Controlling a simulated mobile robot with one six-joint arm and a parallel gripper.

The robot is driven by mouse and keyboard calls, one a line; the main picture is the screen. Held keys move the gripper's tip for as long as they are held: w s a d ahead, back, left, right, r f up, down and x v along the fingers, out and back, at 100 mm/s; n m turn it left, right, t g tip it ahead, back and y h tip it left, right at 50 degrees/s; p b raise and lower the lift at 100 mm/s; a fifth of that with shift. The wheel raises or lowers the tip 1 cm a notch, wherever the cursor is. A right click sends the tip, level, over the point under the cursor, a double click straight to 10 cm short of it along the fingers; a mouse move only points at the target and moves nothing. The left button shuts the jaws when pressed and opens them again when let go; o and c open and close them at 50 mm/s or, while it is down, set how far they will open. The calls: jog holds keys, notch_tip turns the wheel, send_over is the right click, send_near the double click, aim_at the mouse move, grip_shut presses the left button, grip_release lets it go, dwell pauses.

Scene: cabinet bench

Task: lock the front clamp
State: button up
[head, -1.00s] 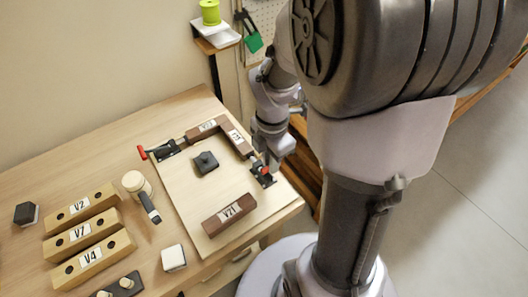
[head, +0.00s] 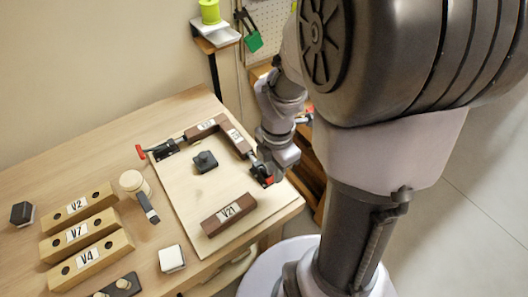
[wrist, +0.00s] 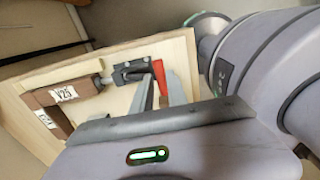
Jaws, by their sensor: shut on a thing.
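The front clamp (head: 258,170) is dark with a red handle and sits at the right edge of the light wooden board (head: 190,210). In the wrist view its dark body (wrist: 130,71) stands beside the brown block marked V25 (wrist: 62,94), with its spindle toward that block. My gripper (wrist: 162,92) is shut on the clamp's red handle (wrist: 162,76), which shows between the fingers. In the head view my gripper (head: 272,172) is at the clamp and partly covers it. Whether the spindle tip presses on the block is too small to tell.
Another red-handled clamp (head: 163,150) is at the board's back left. A dark knobbed piece (head: 205,162) and a brown block marked V21 (head: 229,214) lie on the board. Tan blocks (head: 80,235), a mallet (head: 136,184) and a white block (head: 172,258) lie to the left.

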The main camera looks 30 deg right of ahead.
jog(key=shift+s+f, duration=0.15)
jog(key=shift+f, duration=0.1)
jog(key=shift+s+f, duration=0.1)
jog(key=shift+f, duration=0.15)
jog(key=o, duration=0.3)
jog(key=shift+s+f+b, duration=0.1)
jog(key=shift+f+b, duration=0.1)
jog(key=shift+b, duration=0.15)
jog(key=o, duration=0.4)
jog(key=shift+r, duration=0.1)
jog(key=shift+r, duration=0.1)
notch_tip(320, 180, up, 7)
jog(key=p, duration=0.7)
